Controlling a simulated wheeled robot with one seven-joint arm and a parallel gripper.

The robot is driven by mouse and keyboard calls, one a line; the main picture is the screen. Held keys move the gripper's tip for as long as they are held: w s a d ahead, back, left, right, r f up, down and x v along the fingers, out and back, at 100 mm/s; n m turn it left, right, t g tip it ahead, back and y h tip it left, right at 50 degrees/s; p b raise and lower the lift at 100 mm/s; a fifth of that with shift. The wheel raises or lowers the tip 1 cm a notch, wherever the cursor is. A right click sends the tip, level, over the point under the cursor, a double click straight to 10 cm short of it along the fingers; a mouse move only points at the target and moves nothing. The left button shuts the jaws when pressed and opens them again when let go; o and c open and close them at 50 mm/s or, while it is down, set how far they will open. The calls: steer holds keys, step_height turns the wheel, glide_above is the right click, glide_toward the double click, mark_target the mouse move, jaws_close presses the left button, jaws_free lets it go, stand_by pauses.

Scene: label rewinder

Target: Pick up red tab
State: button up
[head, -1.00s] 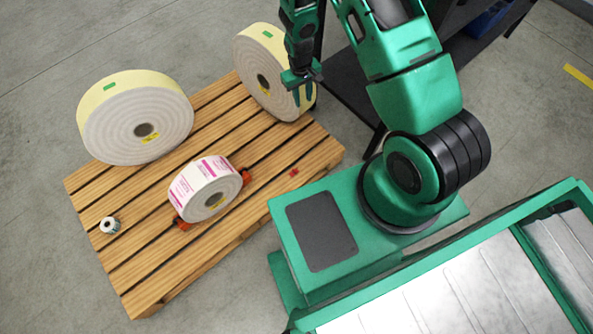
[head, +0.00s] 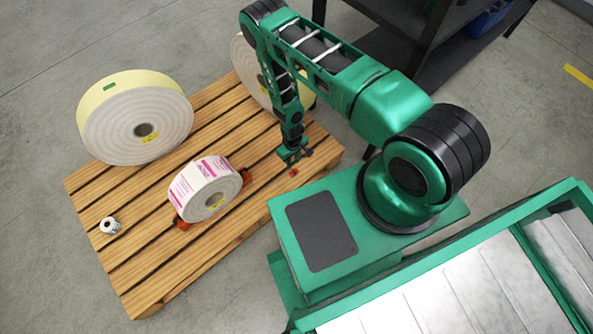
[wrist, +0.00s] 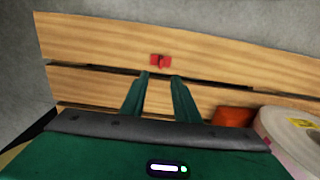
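The red tab (head: 294,172) is a small red piece lying on a slat near the right end of the wooden pallet. In the wrist view the red tab (wrist: 160,61) lies just beyond my fingertips, roughly centred ahead of them. My gripper (head: 293,158) points down above the pallet beside the tab. In the wrist view my gripper (wrist: 159,76) has its two green fingers apart with nothing between them. The fingers do not touch the tab in that view.
A white and pink label roll (head: 205,188) sits on the pallet (head: 150,245) between orange-red supports. Two large pale rolls, one large roll (head: 135,118) at left and another (head: 244,67) partly behind my arm, stand at the back. A small roll (head: 110,225) lies at left.

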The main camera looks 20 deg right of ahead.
mark_target(293, 169)
steer(key=shift+s+f, duration=0.2)
steer(key=shift+f, duration=3.55)
jaws_close()
